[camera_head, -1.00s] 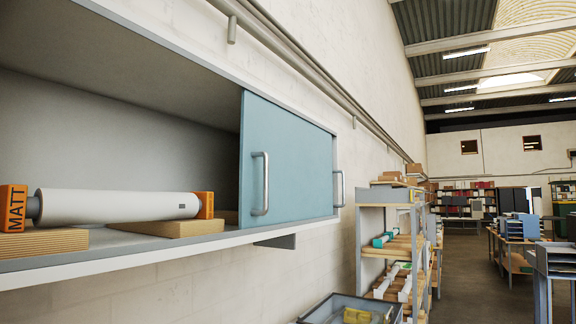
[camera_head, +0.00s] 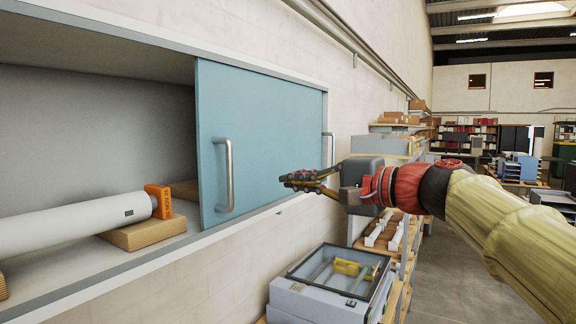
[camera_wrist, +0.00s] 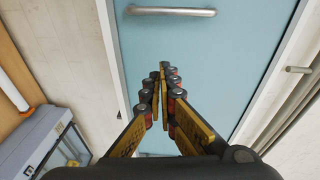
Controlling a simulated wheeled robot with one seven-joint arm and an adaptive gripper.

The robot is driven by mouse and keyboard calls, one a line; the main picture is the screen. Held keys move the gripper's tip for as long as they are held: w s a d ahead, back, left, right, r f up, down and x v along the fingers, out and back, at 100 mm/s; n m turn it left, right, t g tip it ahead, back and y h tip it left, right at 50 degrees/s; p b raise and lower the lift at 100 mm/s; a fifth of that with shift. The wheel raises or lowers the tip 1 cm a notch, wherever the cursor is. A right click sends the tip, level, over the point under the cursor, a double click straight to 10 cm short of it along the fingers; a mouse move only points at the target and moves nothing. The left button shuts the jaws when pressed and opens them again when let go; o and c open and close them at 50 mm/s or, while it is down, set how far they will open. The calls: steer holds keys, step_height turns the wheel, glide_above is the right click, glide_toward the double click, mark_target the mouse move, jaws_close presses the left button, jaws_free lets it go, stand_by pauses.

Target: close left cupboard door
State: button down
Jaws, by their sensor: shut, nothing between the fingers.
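The wall cupboard (camera_head: 130,262) stands open on its left side. A blue sliding door (camera_head: 262,115) covers its right part. An upright metal bar handle (camera_head: 229,175) is near this door's left edge, and a second handle (camera_head: 328,150) shows at the right end. My gripper (camera_head: 286,180) is shut and empty, in front of the door and to the right of the first handle, pointing left. In the wrist view the shut fingers (camera_wrist: 164,72) point toward the blue door (camera_wrist: 215,60), with its handle (camera_wrist: 172,11) beyond the tips. The gap to the door is hard to judge.
A white roll (camera_head: 75,228) with an orange end block (camera_head: 159,201) lies on wooden supports inside the open left part. A grey machine with a clear lid (camera_head: 330,280) stands below my gripper. Shelves (camera_head: 400,128) line the wall behind.

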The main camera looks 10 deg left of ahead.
step_height(320, 180, up, 2)
steer(key=r, duration=0.1)
steer(key=y+p, duration=0.1)
steer(key=p, duration=0.2)
glide_toward(240, 161)
steer(key=shift+m, duration=0.3)
steer(key=x, duration=0.5)
steer(key=s, duration=0.4)
steer(key=shift+a+f, duration=0.15)
steer(key=shift+a, duration=0.1)
steer(key=shift+s, duration=0.1)
